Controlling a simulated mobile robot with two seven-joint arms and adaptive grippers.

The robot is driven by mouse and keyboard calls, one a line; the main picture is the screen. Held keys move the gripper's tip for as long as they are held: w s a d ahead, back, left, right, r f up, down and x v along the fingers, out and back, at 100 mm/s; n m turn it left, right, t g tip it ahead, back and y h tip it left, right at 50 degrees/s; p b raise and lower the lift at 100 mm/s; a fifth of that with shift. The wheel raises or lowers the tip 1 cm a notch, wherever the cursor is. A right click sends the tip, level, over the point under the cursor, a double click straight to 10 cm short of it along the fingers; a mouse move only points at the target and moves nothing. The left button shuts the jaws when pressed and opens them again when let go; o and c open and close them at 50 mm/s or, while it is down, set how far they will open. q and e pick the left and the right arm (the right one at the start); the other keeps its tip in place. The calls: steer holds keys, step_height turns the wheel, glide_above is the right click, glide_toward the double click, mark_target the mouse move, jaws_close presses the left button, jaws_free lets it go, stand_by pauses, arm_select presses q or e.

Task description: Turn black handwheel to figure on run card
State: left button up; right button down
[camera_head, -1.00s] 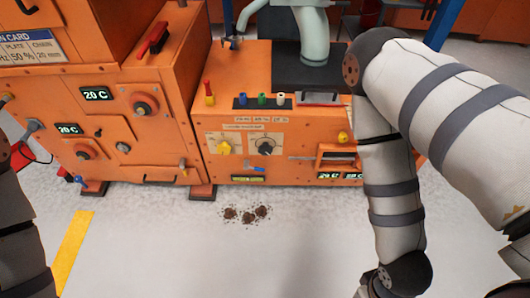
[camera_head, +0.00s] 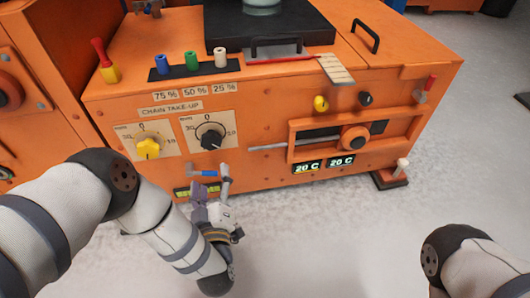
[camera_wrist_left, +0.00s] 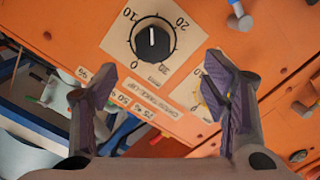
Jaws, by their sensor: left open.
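The black handwheel (camera_head: 211,137) sits on a pale dial plate on the orange cabinet's front, right of a yellow handwheel (camera_head: 147,148). In the left wrist view the black handwheel (camera_wrist_left: 152,42) has a white line pointing between the 10 and 20 marks. My left gripper (camera_head: 213,197) is open and empty, just below the black handwheel in the head view. In the left wrist view its fingertips (camera_wrist_left: 155,85) are apart, with the wheel beyond them, not between them. The right gripper is out of view; the run card is not in view.
A blue-handled lever (camera_head: 203,173) sticks out just under the black handwheel. Red, blue, green and white pegs stand on top. The floor in front is open.

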mark_target(210, 143)
arm_select(q)
steer(key=shift+t+y, duration=0.3)
steer(key=shift+y, duration=0.1)
steer(key=b+x, duration=0.1)
steer(key=x, duration=0.3)
steer(key=b+x, duration=0.1)
steer(key=x, duration=0.3)
steer(key=b+x, duration=0.2)
steer(key=x, duration=0.2)
steer(key=shift+w+d+r, duration=0.15)
steer(key=shift+w+r, duration=0.25)
steer(key=shift+w, duration=0.15)
steer(key=c, duration=1.1)
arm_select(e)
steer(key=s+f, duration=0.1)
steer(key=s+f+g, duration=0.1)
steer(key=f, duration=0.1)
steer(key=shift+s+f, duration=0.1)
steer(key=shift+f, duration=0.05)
